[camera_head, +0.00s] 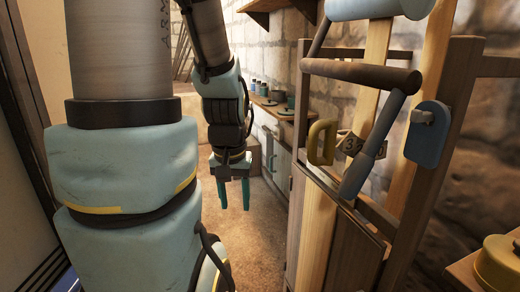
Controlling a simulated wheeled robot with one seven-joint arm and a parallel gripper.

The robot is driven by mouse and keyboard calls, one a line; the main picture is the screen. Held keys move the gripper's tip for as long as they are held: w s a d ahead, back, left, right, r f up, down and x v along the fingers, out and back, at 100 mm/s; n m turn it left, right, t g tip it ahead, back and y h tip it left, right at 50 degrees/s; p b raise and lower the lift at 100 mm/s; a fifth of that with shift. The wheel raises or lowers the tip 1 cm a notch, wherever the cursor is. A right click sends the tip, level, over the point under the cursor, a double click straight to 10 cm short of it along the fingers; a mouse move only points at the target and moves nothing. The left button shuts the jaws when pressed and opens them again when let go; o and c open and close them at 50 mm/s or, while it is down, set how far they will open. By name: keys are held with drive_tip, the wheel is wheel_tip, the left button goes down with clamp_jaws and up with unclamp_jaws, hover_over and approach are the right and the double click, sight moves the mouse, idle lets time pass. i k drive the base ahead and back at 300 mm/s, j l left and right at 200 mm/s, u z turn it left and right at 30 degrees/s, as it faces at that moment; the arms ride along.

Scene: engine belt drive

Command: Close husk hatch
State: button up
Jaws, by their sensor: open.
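My gripper (234,200) hangs in the middle of the view with its two teal fingers pointing down. The fingers are apart, with nothing between them. To its right stands a wooden machine frame (440,100) with a yellow handle (322,142) on its left side. My gripper is left of this handle and apart from it. A wooden panel (352,255) forms the lower part of the machine. I cannot tell for sure which part is the husk hatch or how far it stands open.
A dark crank bar with a grey-blue grip (372,150) juts out from the frame. A blue plate with a small lever (427,130) is on the right post. A yellow round container (498,262) sits at lower right. Shelves with jars line the back wall. Bare floor (255,240) lies below my gripper.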

sight(282, 171)
drive_tip(key=i+j, duration=0.15)
drive_tip(key=i, duration=0.65)
drive_tip(key=i+j+u, duration=0.1)
drive_tip(key=i, duration=0.65)
